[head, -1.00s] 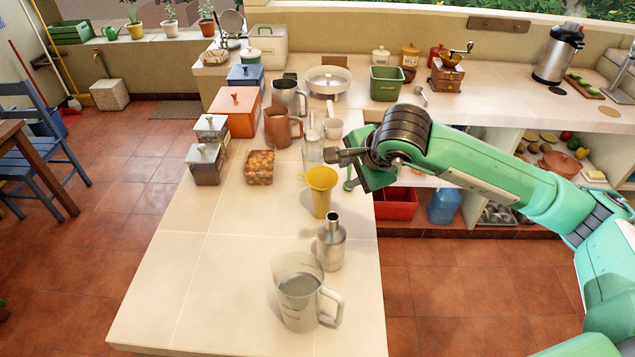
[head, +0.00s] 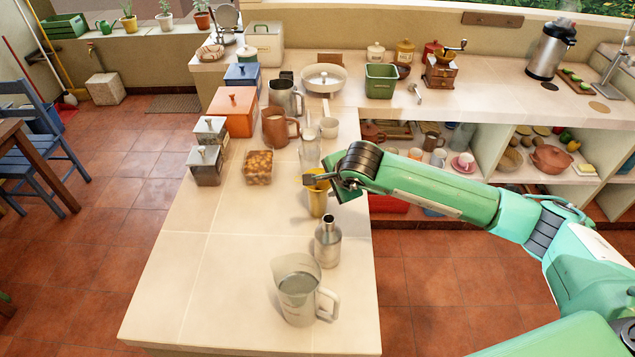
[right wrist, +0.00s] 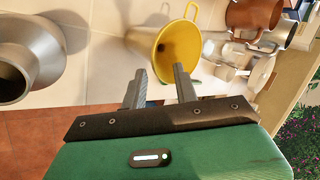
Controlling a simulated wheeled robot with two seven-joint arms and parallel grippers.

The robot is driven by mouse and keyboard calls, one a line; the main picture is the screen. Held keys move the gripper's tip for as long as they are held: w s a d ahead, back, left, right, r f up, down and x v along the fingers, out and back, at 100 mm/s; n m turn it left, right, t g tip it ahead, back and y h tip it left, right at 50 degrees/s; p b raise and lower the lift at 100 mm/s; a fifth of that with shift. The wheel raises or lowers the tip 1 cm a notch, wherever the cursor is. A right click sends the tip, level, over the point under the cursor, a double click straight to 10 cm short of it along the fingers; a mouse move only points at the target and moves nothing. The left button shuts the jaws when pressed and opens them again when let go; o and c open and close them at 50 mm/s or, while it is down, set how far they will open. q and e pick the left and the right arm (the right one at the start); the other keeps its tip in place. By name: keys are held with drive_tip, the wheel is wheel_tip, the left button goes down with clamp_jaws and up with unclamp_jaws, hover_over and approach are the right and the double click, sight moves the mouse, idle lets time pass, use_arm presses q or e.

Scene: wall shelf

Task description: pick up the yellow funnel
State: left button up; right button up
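The yellow funnel (head: 317,203) stands on the long counter, wide mouth up, behind the steel bottle (head: 328,243). My right gripper (head: 317,180) is at its rim in the head view and hides part of its mouth. In the right wrist view the funnel (right wrist: 178,48) shows its open mouth just beyond my right gripper's fingertips (right wrist: 160,70), a little to the right of their middle. The two fingers are apart with nothing between them. I cannot tell whether a finger touches the rim. My left gripper is in neither view.
A clear measuring jug (head: 298,292) stands at the counter's near end. A glass bottle (head: 309,152), a brown jug (head: 277,128) and a block of brown cubes (head: 258,167) stand behind the funnel. The counter left of the funnel is clear.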

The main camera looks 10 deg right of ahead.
drive_tip(key=shift+x, duration=1)
clamp_jaws()
